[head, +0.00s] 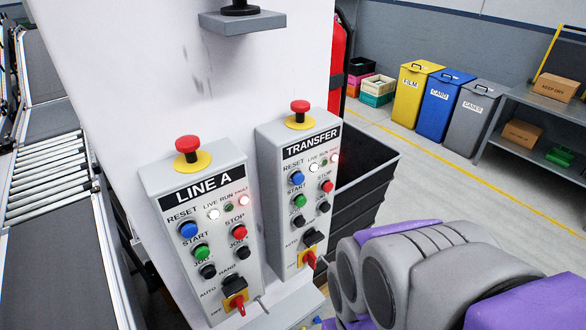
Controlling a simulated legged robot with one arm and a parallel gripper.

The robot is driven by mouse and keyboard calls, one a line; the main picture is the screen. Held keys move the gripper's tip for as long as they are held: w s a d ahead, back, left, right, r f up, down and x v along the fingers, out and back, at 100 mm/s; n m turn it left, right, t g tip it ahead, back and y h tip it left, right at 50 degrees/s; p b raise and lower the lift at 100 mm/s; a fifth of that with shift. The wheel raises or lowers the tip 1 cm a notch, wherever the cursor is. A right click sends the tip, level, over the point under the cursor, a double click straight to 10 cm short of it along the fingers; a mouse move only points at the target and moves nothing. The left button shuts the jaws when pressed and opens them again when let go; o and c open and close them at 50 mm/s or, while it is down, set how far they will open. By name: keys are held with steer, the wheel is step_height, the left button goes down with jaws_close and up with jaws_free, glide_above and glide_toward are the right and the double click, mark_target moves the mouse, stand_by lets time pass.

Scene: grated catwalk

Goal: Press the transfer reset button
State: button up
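The TRANSFER control box (265,150) is mounted on the right of a white panel. Its blue reset button (297,178) sits at the upper left of the box face, under the RESET label, uncovered. Beneath it is a green start button (299,201), and a red stop button (327,186) is to its right. A white light (313,167) and a red fault light (334,158) are lit. My grey and purple arm fills the lower right, right of the box and apart from the reset button. My gripper's fingertips do not show.
The LINE A box (160,215) stands left, with its own blue reset button (188,230). Red mushroom buttons (187,144) (300,106) top both boxes. A roller conveyor (45,180) runs at left. A dark crate (360,190) stands behind the TRANSFER box. Space before the box faces looks clear.

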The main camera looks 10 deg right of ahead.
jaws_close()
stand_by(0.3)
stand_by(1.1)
